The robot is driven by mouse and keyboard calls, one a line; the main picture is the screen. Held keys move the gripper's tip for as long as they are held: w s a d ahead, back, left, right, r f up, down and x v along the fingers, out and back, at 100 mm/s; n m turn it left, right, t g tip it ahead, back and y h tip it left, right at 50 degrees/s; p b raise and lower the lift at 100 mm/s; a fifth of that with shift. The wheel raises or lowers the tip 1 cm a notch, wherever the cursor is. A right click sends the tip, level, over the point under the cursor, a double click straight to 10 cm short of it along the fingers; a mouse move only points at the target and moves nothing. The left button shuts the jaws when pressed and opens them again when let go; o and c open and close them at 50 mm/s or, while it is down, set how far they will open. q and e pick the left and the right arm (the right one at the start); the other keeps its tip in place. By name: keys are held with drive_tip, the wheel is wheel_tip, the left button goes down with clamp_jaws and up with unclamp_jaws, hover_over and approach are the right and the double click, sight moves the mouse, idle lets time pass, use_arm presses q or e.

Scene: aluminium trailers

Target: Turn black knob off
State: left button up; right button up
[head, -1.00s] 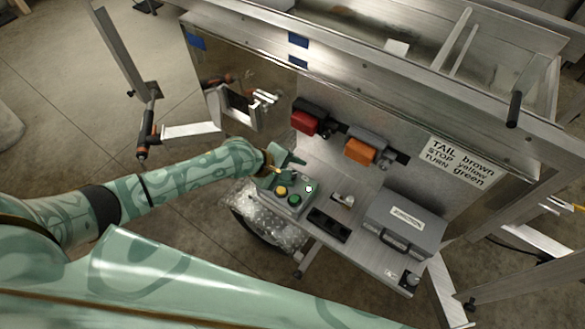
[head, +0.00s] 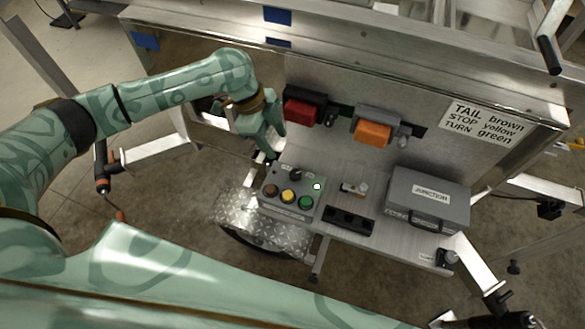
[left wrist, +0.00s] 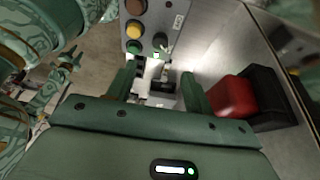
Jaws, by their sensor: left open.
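The black knob (head: 296,174) sits at the back of a grey control box (head: 275,177) that has brown, yellow and green buttons and a small lit lamp. My left gripper (head: 271,150) is open and empty, above and just left of the knob, apart from it. In the left wrist view, the open fingers (left wrist: 158,88) point toward the box, and a dark knob-like shape (left wrist: 160,40) shows beyond them beside the buttons. The exact angle of the knob is too small to tell.
A red lamp (head: 300,112) and an orange lamp (head: 373,133) stick out of the panel behind the box.

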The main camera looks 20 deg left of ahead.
sight(295, 173)
use_arm(q)
drive_tip(key=b+x, duration=0.3)
drive_tip(key=x, duration=0.8)
drive_tip(key=shift+f, duration=0.25)
drive_tip(key=shift+d+f, duration=0.25)
drive_tip(key=shift+f, duration=0.05)
drive_tip(key=c, duration=1)
